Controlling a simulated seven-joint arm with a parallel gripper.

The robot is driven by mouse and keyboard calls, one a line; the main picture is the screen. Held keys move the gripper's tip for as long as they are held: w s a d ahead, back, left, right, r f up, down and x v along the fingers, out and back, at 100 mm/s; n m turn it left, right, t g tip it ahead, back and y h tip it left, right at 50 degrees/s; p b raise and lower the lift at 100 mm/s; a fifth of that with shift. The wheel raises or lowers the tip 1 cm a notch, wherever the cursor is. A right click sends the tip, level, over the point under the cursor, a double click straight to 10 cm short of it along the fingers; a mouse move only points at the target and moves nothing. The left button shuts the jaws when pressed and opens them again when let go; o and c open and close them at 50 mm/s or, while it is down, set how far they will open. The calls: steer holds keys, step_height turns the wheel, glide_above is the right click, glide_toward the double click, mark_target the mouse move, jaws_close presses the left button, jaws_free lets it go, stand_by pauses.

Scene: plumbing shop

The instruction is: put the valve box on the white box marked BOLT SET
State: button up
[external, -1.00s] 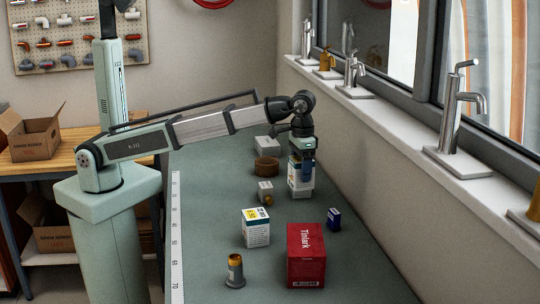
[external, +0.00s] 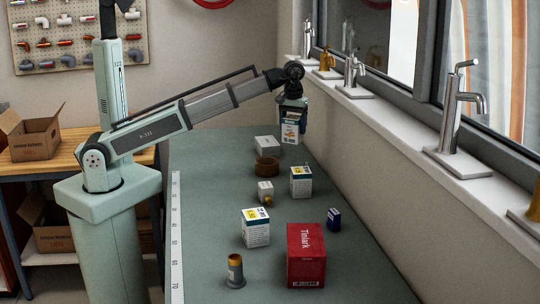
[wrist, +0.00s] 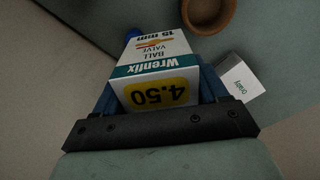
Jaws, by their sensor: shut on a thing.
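A plain white box (external: 267,144) lies on the bench to the left of the held box in the external view. A white box (wrist: 240,80) with small lettering shows beside the held box in the wrist view. I cannot read BOLT SET on any box.
The wall and sill run along the right.

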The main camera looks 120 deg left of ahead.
steer(key=s+a+r+n, duration=0.1)
steer(key=s+a+n, duration=0.2)
steer(key=s+a, duration=0.45)
steer(key=s+a+r+n, duration=0.1)
steer(key=s+a+n, duration=0.35)
steer(key=s, duration=0.65)
glide_above(267, 141)
steer(key=shift+a+f, duration=0.15)
steer(key=shift+f, duration=4.65)
steer(key=shift+f, duration=0.1)
steer(key=o, duration=1.2)
step_height(267, 141, up, 12)
steer(key=shift+r, duration=0.1)
